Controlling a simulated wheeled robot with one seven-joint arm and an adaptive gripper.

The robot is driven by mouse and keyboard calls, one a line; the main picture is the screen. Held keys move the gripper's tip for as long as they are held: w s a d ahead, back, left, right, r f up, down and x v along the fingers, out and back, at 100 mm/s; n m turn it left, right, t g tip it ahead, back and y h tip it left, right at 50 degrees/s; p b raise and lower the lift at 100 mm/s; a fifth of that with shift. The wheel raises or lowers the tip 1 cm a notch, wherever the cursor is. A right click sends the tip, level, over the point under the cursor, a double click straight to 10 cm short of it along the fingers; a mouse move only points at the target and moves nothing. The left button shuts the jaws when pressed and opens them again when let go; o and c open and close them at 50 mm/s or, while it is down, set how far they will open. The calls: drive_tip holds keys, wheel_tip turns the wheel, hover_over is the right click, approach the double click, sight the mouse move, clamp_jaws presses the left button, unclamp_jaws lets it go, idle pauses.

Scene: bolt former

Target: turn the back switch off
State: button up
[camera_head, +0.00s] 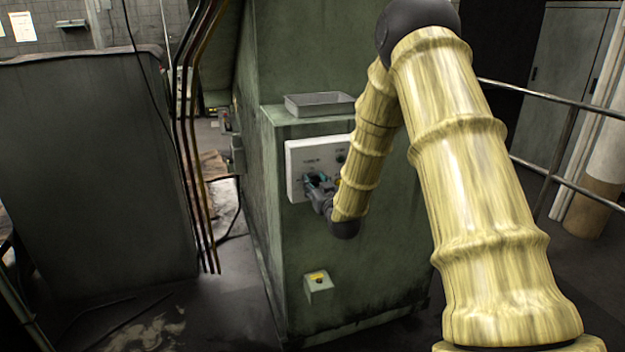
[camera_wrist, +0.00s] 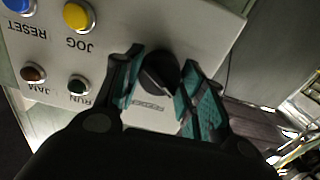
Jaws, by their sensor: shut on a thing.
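The switch is a black round knob (camera_wrist: 158,72) on a pale control panel (camera_wrist: 215,22). In the wrist view my gripper (camera_wrist: 163,62) has its teal-padded fingers on either side of the knob, shut on it. A small label beside the knob is upside down and too blurred to read. In the head view the panel (camera_head: 300,152) is on the front of a green machine (camera_head: 385,270). My gripper (camera_head: 319,186) is against the panel there and hides the knob.
The panel also carries a blue RESET button (camera_wrist: 18,4), a yellow JOG button (camera_wrist: 77,15), a red-brown JAM button (camera_wrist: 33,73) and a dark RUN button (camera_wrist: 77,85). A metal tray (camera_head: 320,104) lies above the panel. A small yellow-topped box (camera_head: 318,288) is below. A railing (camera_head: 560,150) stands right.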

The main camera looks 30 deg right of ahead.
drive_tip(key=n+b, duration=0.1)
drive_tip(key=n, duration=0.3)
drive_tip(key=shift+f+n, duration=0.1)
drive_tip(key=shift+n, duration=0.2)
drive_tip(key=shift+n+b, duration=0.4)
drive_tip(key=shift+n, duration=0.9)
drive_tip(key=o, duration=1.3)
drive_tip(key=v, duration=0.8)
